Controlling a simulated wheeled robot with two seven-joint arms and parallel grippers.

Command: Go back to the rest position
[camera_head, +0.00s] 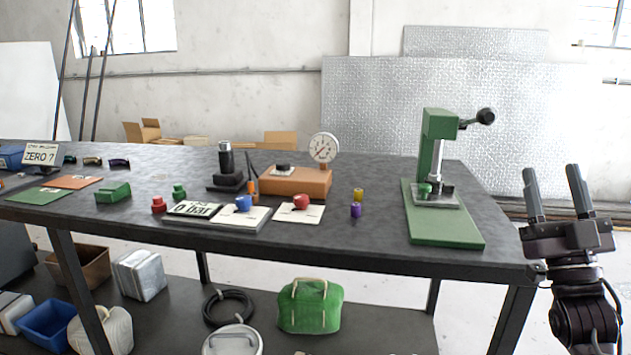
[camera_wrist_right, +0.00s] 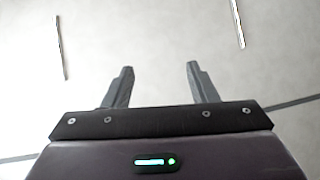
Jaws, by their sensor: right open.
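My right gripper (camera_head: 554,192) is raised off the right end of the workbench, with its fingers pointing up. It is open and empty. In the right wrist view its two fingers (camera_wrist_right: 160,85) stand apart with only a pale, plain surface behind them. My left gripper is not in the head view.
A green press (camera_head: 437,150) on a green base stands near the bench's right end. A dial gauge (camera_head: 323,148) on an orange block, cards with red and blue knobs, and small cylinders stand mid-bench. A green bag (camera_head: 310,308) lies on the lower shelf.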

